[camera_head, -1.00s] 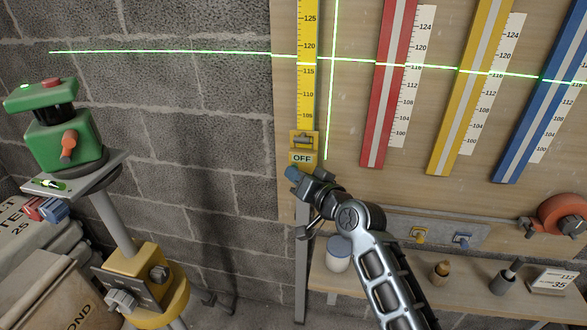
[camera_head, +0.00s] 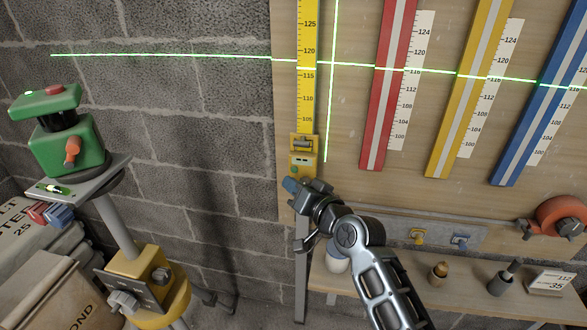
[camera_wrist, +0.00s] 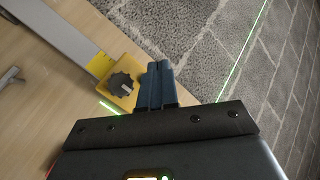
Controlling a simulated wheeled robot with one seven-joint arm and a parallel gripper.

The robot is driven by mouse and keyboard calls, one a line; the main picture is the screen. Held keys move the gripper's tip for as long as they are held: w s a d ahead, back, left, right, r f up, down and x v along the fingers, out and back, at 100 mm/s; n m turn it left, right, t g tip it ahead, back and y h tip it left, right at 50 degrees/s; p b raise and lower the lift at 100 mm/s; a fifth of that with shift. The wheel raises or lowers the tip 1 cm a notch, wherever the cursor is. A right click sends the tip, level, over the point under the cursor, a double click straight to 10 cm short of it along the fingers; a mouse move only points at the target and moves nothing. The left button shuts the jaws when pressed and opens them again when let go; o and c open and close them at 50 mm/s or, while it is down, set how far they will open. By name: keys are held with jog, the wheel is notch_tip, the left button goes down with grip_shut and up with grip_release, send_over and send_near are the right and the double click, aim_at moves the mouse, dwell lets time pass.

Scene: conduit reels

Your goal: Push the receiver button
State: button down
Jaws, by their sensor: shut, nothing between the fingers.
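The receiver (camera_head: 301,163) is a small yellow box at the lower end of the yellow graduated staff (camera_head: 307,70). My gripper (camera_head: 290,184) has blue fingertips and is shut and empty. In the head view the fingertips appear just below the receiver; whether they touch it cannot be told. In the wrist view the shut fingers (camera_wrist: 160,84) point beside a yellow block with a dark knob (camera_wrist: 121,85).
A green laser level (camera_head: 65,140) stands on a tripod at left, casting green lines across the wall and board. Red (camera_head: 388,90), yellow and blue strips with scales hang on the board to the right. A wooden shelf (camera_head: 400,291) below holds small items.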

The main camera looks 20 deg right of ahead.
jog(key=s+a+p, duration=0.1)
jog(key=s+a, duration=0.1)
jog(key=s, duration=0.1)
jog(key=shift+s+a+p, duration=0.2)
jog(key=shift+a+p, duration=0.05)
jog(key=shift+p, duration=0.15)
jog(key=c, duration=1.8)
grip_release()
